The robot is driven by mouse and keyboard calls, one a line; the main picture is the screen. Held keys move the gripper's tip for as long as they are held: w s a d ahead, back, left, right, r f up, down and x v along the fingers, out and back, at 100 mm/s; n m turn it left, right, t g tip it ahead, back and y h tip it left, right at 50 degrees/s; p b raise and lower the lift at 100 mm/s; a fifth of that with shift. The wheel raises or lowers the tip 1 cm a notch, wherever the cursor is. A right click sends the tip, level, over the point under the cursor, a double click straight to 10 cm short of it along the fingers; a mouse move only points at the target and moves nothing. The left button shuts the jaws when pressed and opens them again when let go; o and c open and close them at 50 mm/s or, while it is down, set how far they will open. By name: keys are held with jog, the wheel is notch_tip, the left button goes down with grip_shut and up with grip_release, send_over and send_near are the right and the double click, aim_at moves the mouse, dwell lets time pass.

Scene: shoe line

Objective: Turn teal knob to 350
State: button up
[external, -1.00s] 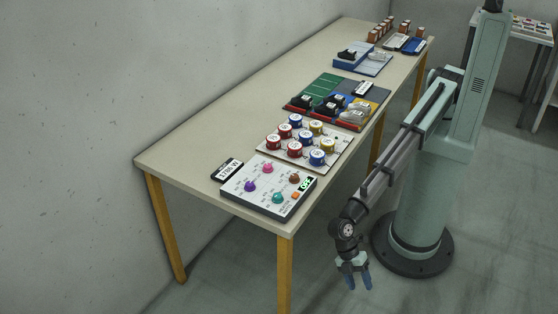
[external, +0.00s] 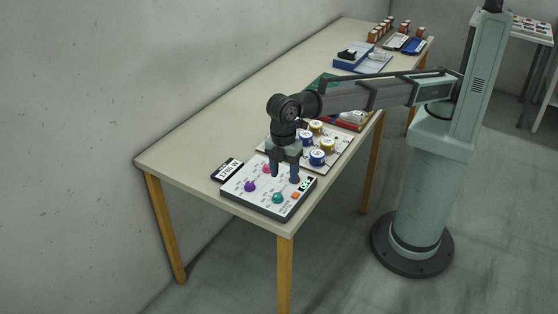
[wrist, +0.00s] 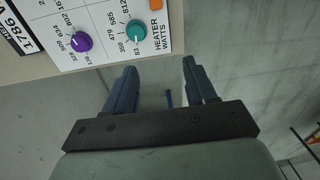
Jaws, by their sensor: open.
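The teal knob (external: 278,198) stands at the front corner of a white control panel (external: 242,199). In the wrist view the teal knob (wrist: 136,31) is at the top, beside the printed words "HEATER WATTS", with 350 among the scale numbers around it. I cannot tell its setting exactly. My gripper (external: 285,177) points down over the panel in the external view, above and behind the teal knob. Its fingers are apart and empty. In the wrist view my gripper (wrist: 159,66) shows both fingertips below the knob, not touching it.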

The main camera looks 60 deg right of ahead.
aim_at(278, 195)
jog(key=w+d+r, duration=0.2)
jog(key=w+r, duration=0.1)
jog(key=shift+t, duration=0.3)
jog(key=f, duration=1.3)
jog(key=shift+w+a+f, duration=0.1)
jog(key=shift+a+f, duration=0.05)
jog(key=shift+a, duration=0.1)
jog(key=shift+c, duration=0.3)
grip_shut()
